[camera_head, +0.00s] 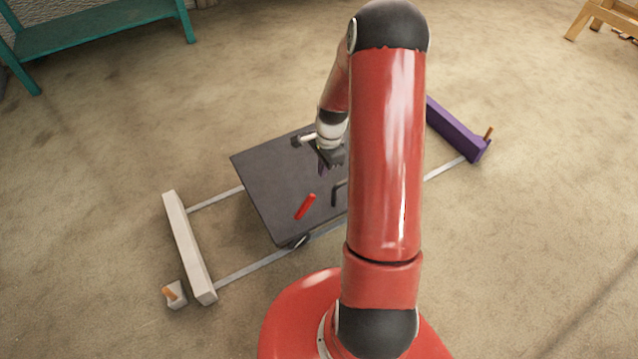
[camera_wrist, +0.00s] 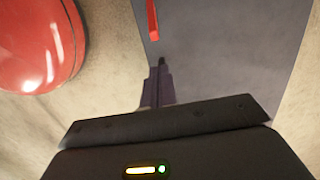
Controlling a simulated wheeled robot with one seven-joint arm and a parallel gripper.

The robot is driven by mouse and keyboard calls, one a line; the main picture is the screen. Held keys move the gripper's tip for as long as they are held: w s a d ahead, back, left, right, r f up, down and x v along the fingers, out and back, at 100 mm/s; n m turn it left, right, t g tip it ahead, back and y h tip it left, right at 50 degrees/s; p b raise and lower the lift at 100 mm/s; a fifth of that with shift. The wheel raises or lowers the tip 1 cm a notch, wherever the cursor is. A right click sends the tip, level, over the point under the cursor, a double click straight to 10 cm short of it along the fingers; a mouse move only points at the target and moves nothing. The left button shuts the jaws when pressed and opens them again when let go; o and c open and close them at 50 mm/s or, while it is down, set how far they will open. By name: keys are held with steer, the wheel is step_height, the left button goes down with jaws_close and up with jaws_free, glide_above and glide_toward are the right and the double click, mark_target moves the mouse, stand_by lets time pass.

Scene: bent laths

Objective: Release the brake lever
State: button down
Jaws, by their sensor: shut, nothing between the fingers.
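A red lever (camera_head: 305,207), which looks like the brake lever, stands out at a slant over the dark grey cart top (camera_head: 270,180). In the wrist view the red lever (camera_wrist: 153,20) shows at the top edge, with part of it cut off, beyond my fingertips. My gripper (camera_head: 322,172) is over the cart top, behind the lever in the head view and apart from it. In the wrist view my gripper (camera_wrist: 160,64) is shut with nothing in it. The lever's foot is hard to make out.
A black bent bar (camera_head: 337,193) stands beside the lever, partly hidden by my arm. The cart sits on rails (camera_head: 245,274) between a white end beam (camera_head: 187,245) and a purple one (camera_head: 455,133). A teal bench (camera_head: 95,30) is at the back left.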

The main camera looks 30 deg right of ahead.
step_height(320, 180, down, 10)
steer(key=a, duration=0.1)
steer(key=shift+a+r, duration=0.15)
steer(key=shift+r, duration=0.05)
steer(key=shift+a+r+h+b, duration=0.35)
steer(key=shift+a+h+b, duration=0.15)
steer(key=shift+b, duration=0.2)
stand_by(0.4)
steer(key=shift+a+r+h+b, duration=0.35)
steer(key=shift+a+h+b, duration=0.1)
steer(key=shift+a+h, duration=0.25)
steer(key=shift+a+r+h+b, duration=0.35)
steer(key=shift+a+h+b, duration=0.05)
steer(key=shift+a+h, duration=0.3)
steer(key=a+h, duration=0.1)
steer(key=a+r+h, duration=0.1)
steer(key=a+h, duration=0.1)
steer(key=shift+s+a+h, duration=0.15)
steer(key=shift+h, duration=0.15)
steer(key=a+f+h+b, duration=0.1)
steer(key=a+h+b, duration=0.2)
steer(key=a+h, duration=0.2)
steer(key=shift+a+f+h+b, duration=0.3)
steer(key=shift+a+b, duration=0.05)
steer(key=shift+a, duration=0.65)
steer(key=shift+s, duration=0.15)
